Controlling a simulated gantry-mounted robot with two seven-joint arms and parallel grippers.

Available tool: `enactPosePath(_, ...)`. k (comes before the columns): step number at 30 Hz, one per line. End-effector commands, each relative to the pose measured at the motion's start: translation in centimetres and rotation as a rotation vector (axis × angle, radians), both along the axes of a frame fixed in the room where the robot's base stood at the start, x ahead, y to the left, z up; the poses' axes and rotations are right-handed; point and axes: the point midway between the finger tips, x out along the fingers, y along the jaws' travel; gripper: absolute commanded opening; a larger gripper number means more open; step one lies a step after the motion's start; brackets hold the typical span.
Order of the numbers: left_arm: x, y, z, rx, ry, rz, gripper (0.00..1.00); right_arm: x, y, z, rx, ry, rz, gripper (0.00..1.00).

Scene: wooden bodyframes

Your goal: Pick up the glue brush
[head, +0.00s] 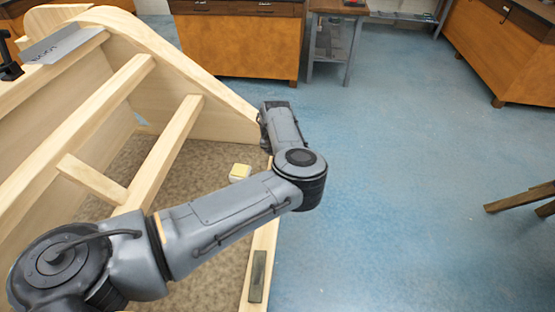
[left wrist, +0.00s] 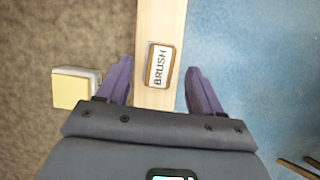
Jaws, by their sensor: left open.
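In the left wrist view the glue brush (left wrist: 160,66) is a small block with a brown rim and a white face marked "BRUSH". It lies on a pale wooden beam (left wrist: 158,20). My left gripper (left wrist: 160,68) is open. Its two purple fingers are on either side of the beam and the brush, with gaps to the brush on both sides. No contact with the brush shows. In the head view my left arm reaches over the frame's right beam (head: 262,245), and the brush and the fingers are hidden there. My right gripper is not in view.
A small white block with a yellow top (head: 240,172) sits left of the beam on the brown floor of the frame. A dark grey-green strip (head: 258,276) lies on the beam nearer me. Wooden frame bars (head: 165,150) fill the left.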

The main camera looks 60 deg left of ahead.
Motion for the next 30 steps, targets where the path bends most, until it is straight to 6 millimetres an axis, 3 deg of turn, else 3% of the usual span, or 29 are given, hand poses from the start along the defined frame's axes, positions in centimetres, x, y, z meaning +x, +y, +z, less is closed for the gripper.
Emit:
enactPosePath(6, 0.7, 0.6, -2.6, 0.0, 0.001, 0.0, 0.66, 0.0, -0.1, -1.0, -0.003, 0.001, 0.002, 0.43)
enactPosePath(16, 0.9, 0.8, -3.0, 0.0, 0.0, 0.001, 0.66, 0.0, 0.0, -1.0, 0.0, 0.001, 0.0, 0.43)
enactPosePath(27, 0.9, 0.8, -3.0, 0.0, 0.0, 0.001, 0.11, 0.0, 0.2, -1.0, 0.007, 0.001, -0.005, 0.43)
enactPosePath(30, 0.9, 0.8, -3.0, 0.001, 0.001, 0.0, 0.09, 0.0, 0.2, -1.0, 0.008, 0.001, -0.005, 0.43)
